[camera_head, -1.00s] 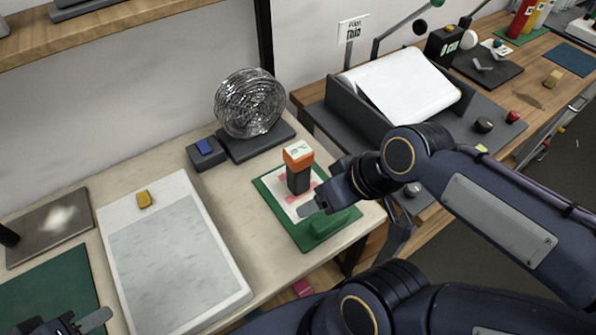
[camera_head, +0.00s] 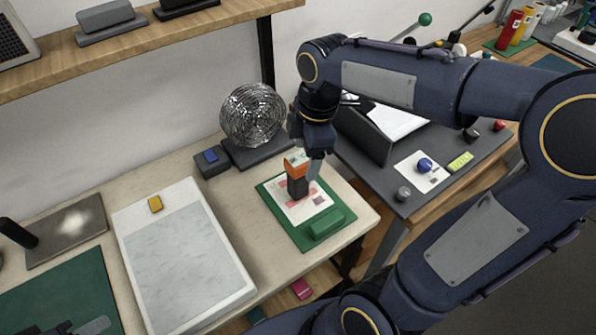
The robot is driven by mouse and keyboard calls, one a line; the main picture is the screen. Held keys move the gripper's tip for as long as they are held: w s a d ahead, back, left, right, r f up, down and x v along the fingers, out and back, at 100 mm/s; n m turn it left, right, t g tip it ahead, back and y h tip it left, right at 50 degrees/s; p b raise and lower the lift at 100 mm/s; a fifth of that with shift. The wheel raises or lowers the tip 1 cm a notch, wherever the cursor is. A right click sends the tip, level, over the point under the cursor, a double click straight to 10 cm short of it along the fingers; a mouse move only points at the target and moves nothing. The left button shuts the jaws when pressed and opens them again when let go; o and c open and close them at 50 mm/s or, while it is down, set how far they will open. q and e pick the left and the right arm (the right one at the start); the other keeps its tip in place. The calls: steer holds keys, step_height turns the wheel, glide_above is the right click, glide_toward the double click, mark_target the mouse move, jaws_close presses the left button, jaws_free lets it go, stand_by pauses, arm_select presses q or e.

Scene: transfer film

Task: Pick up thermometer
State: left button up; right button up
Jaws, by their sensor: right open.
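The thermometer seems to be the upright device (camera_head: 297,184) with an orange top and a dark body. It stands on a white and pink sheet on a green mat (camera_head: 341,233) on the pale bench. My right gripper (camera_head: 303,168) points down from above at its orange top. It is open, with one grey finger showing close along the right side of the device; the other finger is hidden, so I cannot tell whether it touches. My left gripper (camera_head: 88,328) shows only partly at the bottom left edge, with one grey finger in sight.
A green block (camera_head: 326,224) lies on the mat's front part. A wire-mesh fan-like object (camera_head: 252,115) and a small box with a blue top (camera_head: 211,161) stand behind. A white tray (camera_head: 240,293) lies to the left. A dark stand (camera_head: 362,135) is at the right.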

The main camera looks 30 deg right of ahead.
mark_target(298, 158)
steer(key=w+n, duration=0.3)
steer(key=shift+a+r+g+h+p, duration=0.1)
steer(key=shift+r+g+h+p, duration=0.1)
steer(key=shift+g+h+p, duration=0.2)
steer(key=shift+w+f+n, duration=0.15)
steer(key=shift+w+n, duration=0.15)
steer(key=shift+n, duration=0.2)
step_height(298, 158, down, 8)
steer(key=shift+s+r+p, duration=0.1)
steer(key=shift+s+p, duration=0.05)
steer(key=shift+p, duration=0.3)
steer(key=shift+c, duration=0.3)
steer(key=shift+r, duration=0.1)
steer(key=c, duration=1.2)
